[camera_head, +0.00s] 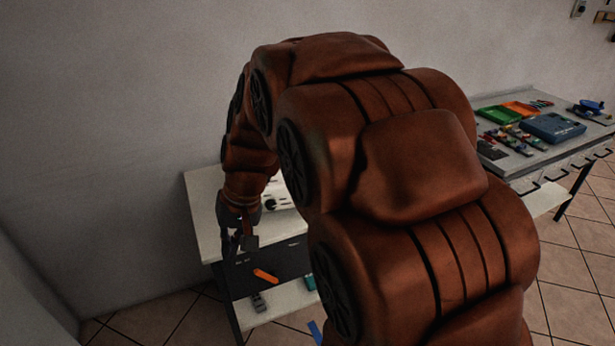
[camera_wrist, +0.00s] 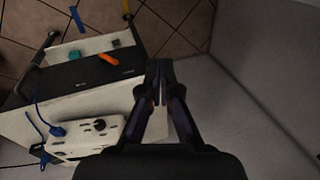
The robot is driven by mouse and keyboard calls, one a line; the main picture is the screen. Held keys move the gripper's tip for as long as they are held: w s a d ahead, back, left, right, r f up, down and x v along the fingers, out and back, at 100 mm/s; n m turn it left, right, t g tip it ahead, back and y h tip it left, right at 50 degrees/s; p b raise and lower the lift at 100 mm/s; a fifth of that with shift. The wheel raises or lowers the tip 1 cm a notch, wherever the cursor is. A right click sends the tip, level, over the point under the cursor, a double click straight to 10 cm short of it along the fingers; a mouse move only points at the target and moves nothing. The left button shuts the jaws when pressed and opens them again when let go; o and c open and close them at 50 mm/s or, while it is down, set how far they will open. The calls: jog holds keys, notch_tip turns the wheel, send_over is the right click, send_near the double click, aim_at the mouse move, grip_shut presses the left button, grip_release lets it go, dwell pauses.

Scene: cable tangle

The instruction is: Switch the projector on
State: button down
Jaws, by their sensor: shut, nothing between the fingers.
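No thing that I can clearly tell as the projector shows; my arm hides much of the white table in the head view. A white block with dark openings and a round black part, perhaps a power strip, lies on the table in the wrist view (camera_wrist: 82,138) and partly shows in the head view (camera_head: 281,194). A blue cable (camera_wrist: 37,112) runs to its left end. My gripper (camera_wrist: 159,75) is shut and empty, beside the table in the wrist view. In the head view my gripper (camera_head: 240,243) hangs at the table's front left part.
The white table (camera_head: 205,208) has a dark front panel (camera_wrist: 82,75) and a lower shelf. An orange piece (camera_wrist: 108,60) and a teal piece (camera_wrist: 74,55) are there. A workbench (camera_head: 560,155) with trays and a blue case (camera_head: 553,127) stands right. Walls are close.

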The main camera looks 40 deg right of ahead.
jog(key=w+d+m+t, duration=0.4)
jog(key=w+d, duration=1)
jog(key=d, duration=0.4)
jog(key=w+d+m+t+h, duration=0.3)
jog(key=d+m, duration=0.1)
jog(key=d, duration=1.9)
jog(key=shift+w+r+t+b, duration=0.15)
jog(key=shift+r+t+b, duration=0.05)
jog(key=shift+t+b, duration=0.25)
jog(key=f+b, duration=0.2)
jog(key=f, duration=0.1)
jog(key=a+f+b, duration=0.1)
jog(key=f+b, duration=0.3)
jog(key=f, duration=0.1)
jog(key=shift+w+a+f, duration=0.25)
jog(key=shift+f, duration=0.1)
jog(key=shift+b, duration=0.3)
jog(key=shift+a+f+b, duration=0.1)
jog(key=shift+f+b, duration=0.3)
